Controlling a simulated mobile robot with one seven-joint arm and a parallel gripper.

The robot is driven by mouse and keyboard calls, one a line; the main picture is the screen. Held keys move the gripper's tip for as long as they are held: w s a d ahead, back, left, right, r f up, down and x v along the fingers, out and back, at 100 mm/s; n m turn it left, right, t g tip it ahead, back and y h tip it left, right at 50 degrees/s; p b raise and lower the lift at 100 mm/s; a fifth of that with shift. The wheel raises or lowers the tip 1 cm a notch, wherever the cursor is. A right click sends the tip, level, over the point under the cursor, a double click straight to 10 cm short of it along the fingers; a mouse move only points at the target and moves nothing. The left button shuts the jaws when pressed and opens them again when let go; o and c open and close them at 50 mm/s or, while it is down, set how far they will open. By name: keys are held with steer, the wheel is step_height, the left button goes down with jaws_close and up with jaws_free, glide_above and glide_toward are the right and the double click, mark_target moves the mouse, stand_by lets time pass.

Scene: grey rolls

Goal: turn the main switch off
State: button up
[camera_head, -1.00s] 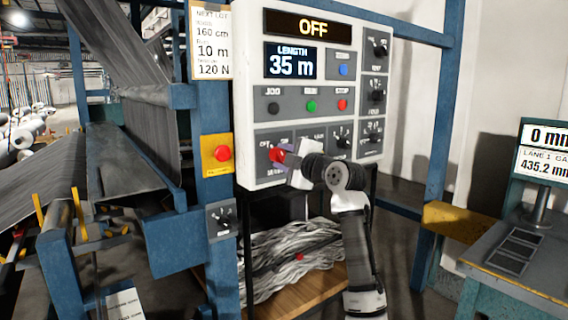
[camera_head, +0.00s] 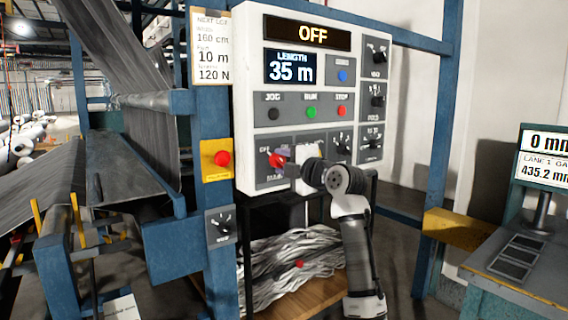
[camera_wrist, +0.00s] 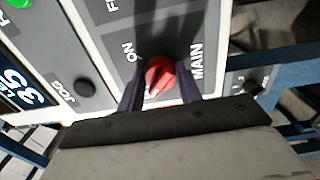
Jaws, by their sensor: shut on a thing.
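The main switch is a red rotary knob (camera_head: 276,161) at the lower left of the white control panel (camera_head: 243,110). In the wrist view the red knob (camera_wrist: 160,75) sits between the two dark fingers of my gripper (camera_wrist: 160,88), with a white mark on it towards my palm. The labels ON and MAIN show beside it; the OFF label is not readable there. In the head view my gripper (camera_head: 289,160) reaches the knob from the right and is shut on it. The panel's top display (camera_head: 308,32) reads OFF.
Jog, run and stop buttons (camera_head: 311,111) lie above the switch, and several black selector knobs (camera_head: 376,96) to its right. A red button on a yellow plate (camera_head: 221,158) is on the blue post at left. A blue post (camera_head: 440,130) stands at right.

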steer(key=o, duration=1)
steer(key=b+v, duration=0.3)
steer(key=v, duration=1)
steer(key=shift+s+d, duration=0.25)
steer(key=shift+s, duration=0.1)
